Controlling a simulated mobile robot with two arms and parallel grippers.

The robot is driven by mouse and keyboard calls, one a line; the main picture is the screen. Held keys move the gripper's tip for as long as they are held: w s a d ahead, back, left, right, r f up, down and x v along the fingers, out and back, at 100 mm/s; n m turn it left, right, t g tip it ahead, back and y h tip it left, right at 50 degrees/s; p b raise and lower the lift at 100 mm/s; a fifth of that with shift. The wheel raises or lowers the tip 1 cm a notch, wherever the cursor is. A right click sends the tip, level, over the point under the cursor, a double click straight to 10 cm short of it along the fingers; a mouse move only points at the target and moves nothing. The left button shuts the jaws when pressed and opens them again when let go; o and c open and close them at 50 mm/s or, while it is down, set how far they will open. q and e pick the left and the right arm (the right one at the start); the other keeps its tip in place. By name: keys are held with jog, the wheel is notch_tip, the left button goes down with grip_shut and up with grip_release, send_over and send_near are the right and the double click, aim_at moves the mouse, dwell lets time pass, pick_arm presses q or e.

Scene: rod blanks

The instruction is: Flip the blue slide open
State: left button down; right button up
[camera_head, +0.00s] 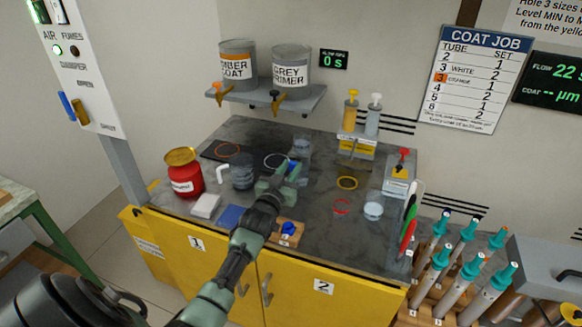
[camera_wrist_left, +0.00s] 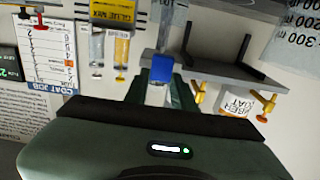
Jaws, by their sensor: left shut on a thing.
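My left gripper (camera_head: 284,182) is over the middle of the grey worktop, with its arm coming in from below. It is shut on a small clear grey piece with a blue part (camera_head: 293,165). In the left wrist view the blue part (camera_wrist_left: 162,69) shows just beyond the fingers, with the clear grey piece (camera_wrist_left: 157,95) between them. I cannot tell whether this blue part is a slide, or how it is set. A blue handle (camera_head: 66,105) also sits on the white wall panel at the left, beside an orange one. My right gripper is not in view.
The worktop (camera_head: 320,185) bears a red jar (camera_head: 185,175), a dark glass jar (camera_head: 242,174), a wooden block with a blue part (camera_head: 287,232) and coloured rings. A shelf (camera_head: 262,98) with two cans hangs behind. Teal-topped rods (camera_head: 465,270) stand in a rack at right.

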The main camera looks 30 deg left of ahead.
pick_arm(q)
jog(key=c, duration=1.2)
grip_release()
jog(key=shift+f, duration=0.1)
jog(key=shift+c, duration=0.2)
jog(key=shift+o, duration=0.4)
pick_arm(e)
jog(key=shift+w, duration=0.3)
pick_arm(q)
jog(key=v, duration=0.7)
jog(key=shift+s+b, duration=0.4)
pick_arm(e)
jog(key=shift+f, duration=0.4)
pick_arm(q)
jog(key=shift+d, duration=0.1)
